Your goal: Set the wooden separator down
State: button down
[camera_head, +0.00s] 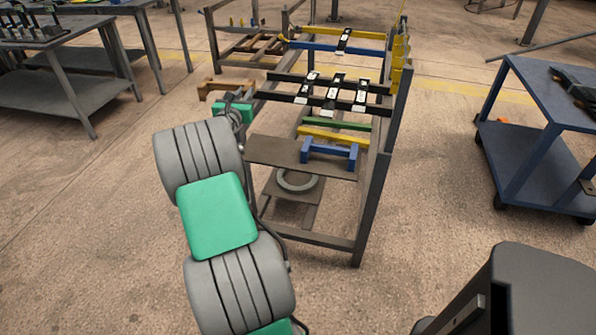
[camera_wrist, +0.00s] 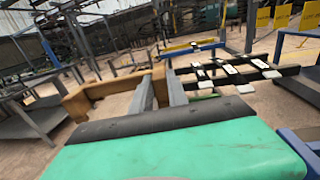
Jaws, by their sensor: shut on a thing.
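The wooden separator (camera_head: 214,86), a tan bar with raised ends, shows in the head view just left of the rack. In the wrist view the wooden separator (camera_wrist: 92,97) sits at the fingertips. My gripper (camera_wrist: 160,88) is shut on it, with two grey fingers on the wood. In the head view my gripper (camera_head: 240,96) is partly hidden by my arm. The separator is beside the dark metal rack (camera_head: 375,195); I cannot tell its exact height or whether it touches anything.
The rack carries black bars with white labels (camera_head: 336,90), a green bar (camera_head: 337,124) and yellow and blue bars. A blue separator (camera_head: 330,153) lies on its brown shelf (camera_head: 270,150), above a grey ring (camera_head: 297,181). A blue cart (camera_head: 535,140) stands right, grey tables (camera_head: 65,75) left. Floor between is clear.

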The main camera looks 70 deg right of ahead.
jog(key=s+d+f+m+g+b, duration=0.1)
jog(key=s+d+f+g, duration=0.1)
jog(key=s+d, duration=0.4)
jog(key=w+a+r+t+p, duration=0.25)
jog(key=a+r+p, duration=0.3)
jog(key=r, duration=0.75)
jog(key=s+a+f+g+p, duration=0.1)
jog(key=s+a+f, duration=0.65)
jog(key=s, duration=0.25)
jog(key=s+a+f+g+p, duration=0.2)
jog(key=s+a+f, duration=0.4)
jog(key=s+a, duration=0.35)
jog(key=shift+t, duration=0.35)
jog(key=w+d+f+b, duration=0.1)
jog(key=w+d+f, duration=0.1)
jog(key=d+f, duration=0.1)
jog(key=w+d+f, duration=0.2)
jog(key=d+f, duration=0.1)
jog(key=d, duration=0.2)
jog(key=w+d+f+b, duration=0.1)
jog(key=w+d+f, duration=0.1)
jog(key=d+f, duration=0.1)
jog(key=shift+w+d+b, duration=0.25)
jog(key=shift+d+b, duration=0.1)
jog(key=shift+d, duration=0.5)
notch_tip(320, 180, down, 3)
jog(key=shift+b, duration=0.4)
